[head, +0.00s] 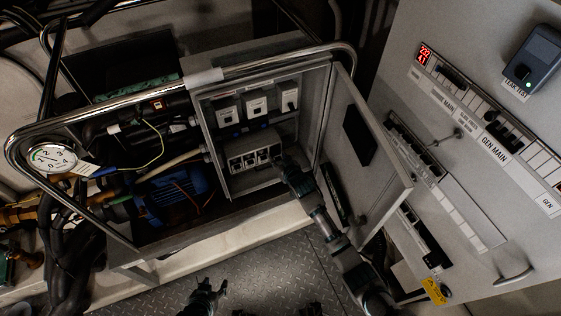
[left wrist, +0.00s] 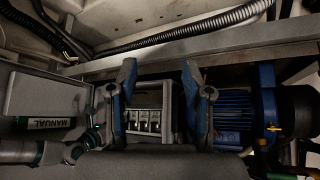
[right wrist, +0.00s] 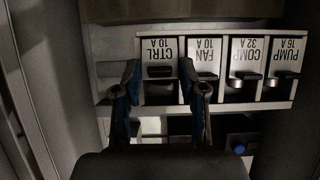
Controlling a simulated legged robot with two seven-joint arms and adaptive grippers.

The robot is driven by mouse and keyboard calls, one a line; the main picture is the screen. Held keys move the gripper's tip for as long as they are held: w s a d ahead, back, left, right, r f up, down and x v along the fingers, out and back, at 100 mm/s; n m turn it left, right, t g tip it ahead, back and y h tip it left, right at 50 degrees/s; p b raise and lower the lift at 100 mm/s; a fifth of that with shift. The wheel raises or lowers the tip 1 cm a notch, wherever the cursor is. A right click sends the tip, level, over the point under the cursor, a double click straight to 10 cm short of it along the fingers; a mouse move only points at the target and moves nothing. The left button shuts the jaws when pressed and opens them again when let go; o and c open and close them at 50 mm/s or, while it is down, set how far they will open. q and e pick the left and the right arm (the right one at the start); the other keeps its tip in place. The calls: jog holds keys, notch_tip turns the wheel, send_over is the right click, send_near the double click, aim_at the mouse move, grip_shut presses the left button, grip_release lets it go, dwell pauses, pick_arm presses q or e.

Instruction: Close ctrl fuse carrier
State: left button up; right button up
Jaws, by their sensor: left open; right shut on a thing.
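The fuse block (head: 254,157) sits low inside the open electrical box. In the right wrist view its carriers carry upside-down labels. The ctrl fuse carrier (right wrist: 160,72) is the leftmost there, with a dark slot below its label. My right gripper (head: 279,163) reaches the block's right end. In the right wrist view its fingertips (right wrist: 160,78) lie on both sides of the ctrl carrier, shut on it. My left gripper (head: 212,288) is open and empty, low over the floor in the head view. In the left wrist view the block (left wrist: 146,122) shows beyond its fingers (left wrist: 160,72).
The fan (right wrist: 202,80), comp (right wrist: 246,80) and pump (right wrist: 285,80) carriers stand beside the ctrl one. The box door (head: 372,165) hangs open at right, near my right arm. A chrome rail (head: 130,95) crosses the front. A blue motor (head: 178,190) sits left of the box.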

jog(key=shift+w+a+r+g+p, duration=0.1)
jog(key=shift+w+r+g+p, duration=0.2)
jog(key=shift+r+g+p, duration=0.55)
jog(key=shift+f+h+p, duration=0.3)
jog(key=shift+f+p, duration=0.05)
jog(key=shift+p, duration=0.1)
pick_arm(q)
jog(key=s+a+f+g+y, duration=0.1)
jog(key=s+a+f+g, duration=0.1)
jog(key=s+f+g, duration=0.2)
jog(key=shift+s+a+f+g, duration=0.3)
jog(key=shift+s+f+g, duration=0.1)
jog(key=shift+s, duration=1.45)
pick_arm(e)
jog(key=shift+w, duration=0.1)
jog(key=o, duration=0.7)
pick_arm(q)
jog(key=shift+w, duration=0.1)
pick_arm(e)
jog(key=shift+o, duration=0.6)
jog(key=shift+a+f, duration=0.1)
jog(key=shift+f, duration=0.1)
